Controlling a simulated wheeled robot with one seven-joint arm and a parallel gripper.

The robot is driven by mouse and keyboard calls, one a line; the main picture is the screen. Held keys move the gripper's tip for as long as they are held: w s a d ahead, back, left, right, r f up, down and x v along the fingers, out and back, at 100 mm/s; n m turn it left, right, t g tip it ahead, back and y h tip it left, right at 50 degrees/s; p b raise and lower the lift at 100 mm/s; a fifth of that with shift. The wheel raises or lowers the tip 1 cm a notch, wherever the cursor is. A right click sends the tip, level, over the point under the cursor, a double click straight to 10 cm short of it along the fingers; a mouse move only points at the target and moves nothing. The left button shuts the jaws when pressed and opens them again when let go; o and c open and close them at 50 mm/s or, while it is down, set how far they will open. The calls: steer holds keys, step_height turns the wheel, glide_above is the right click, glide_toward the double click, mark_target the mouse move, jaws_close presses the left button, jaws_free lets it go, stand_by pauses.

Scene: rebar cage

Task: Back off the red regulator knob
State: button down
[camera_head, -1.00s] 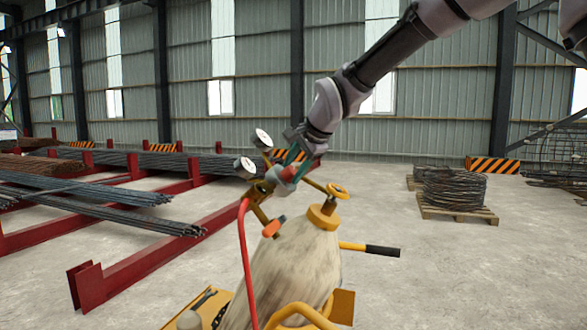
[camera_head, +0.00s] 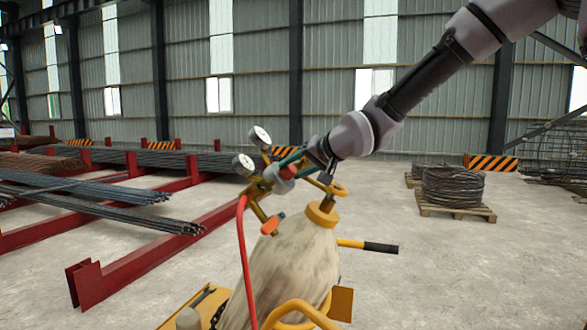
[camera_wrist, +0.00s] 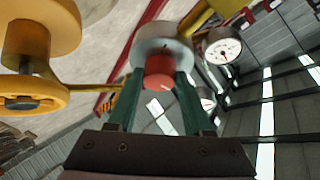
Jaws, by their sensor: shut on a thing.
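The red regulator knob (camera_wrist: 160,72) sits on the front of the round grey regulator body (camera_wrist: 163,42) in the wrist view. My gripper (camera_wrist: 154,85) has its two green fingers on either side of the knob and is shut on it. In the head view the knob (camera_head: 289,171) shows between my fingers, partly hidden by them. The regulator is mounted on brass fittings at the top of the gas cylinder (camera_head: 290,265). Two round white gauges, one upper (camera_head: 260,136) and one lower (camera_head: 243,165), stand beside it.
A yellow valve handwheel (camera_wrist: 32,102) is close to the left of my fingers in the wrist view. A red hose (camera_head: 243,260) hangs down from the regulator. A yellow cart handle with a black grip (camera_head: 380,248) sticks out right. Bundled bars on red racks (camera_head: 100,285) stand left.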

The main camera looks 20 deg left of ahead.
steer(key=n+g+y, duration=0.1)
steer(key=n, duration=0.2)
steer(key=n+y, duration=0.2)
steer(key=n, duration=0.2)
steer(key=shift+w+d+f+g, duration=0.2)
steer(key=shift+g, duration=0.2)
steer(key=n+g, duration=0.1)
steer(key=n, duration=0.1)
steer(key=n+g+y, duration=0.1)
steer(key=n, duration=0.2)
steer(key=n+g, duration=0.1)
steer(key=n, duration=0.2)
steer(key=shift+w, duration=0.3)
steer(key=n+g, duration=0.2)
steer(key=n, duration=0.2)
steer(key=n+g, duration=0.2)
steer(key=n, duration=0.2)
steer(key=shift+w, duration=0.2)
steer(key=n+g+h, duration=0.1)
steer(key=n, duration=0.2)
steer(key=n+g+h, duration=0.1)
steer(key=n, duration=0.2)
steer(key=shift+w+r, duration=0.15)
steer(key=shift+w, duration=0.05)
steer(key=shift+n+g, duration=0.3)
steer(key=shift+n, duration=0.1)
steer(key=shift+c, duration=1.6)
jaws_free()
steer(key=shift+a, duration=0.1)
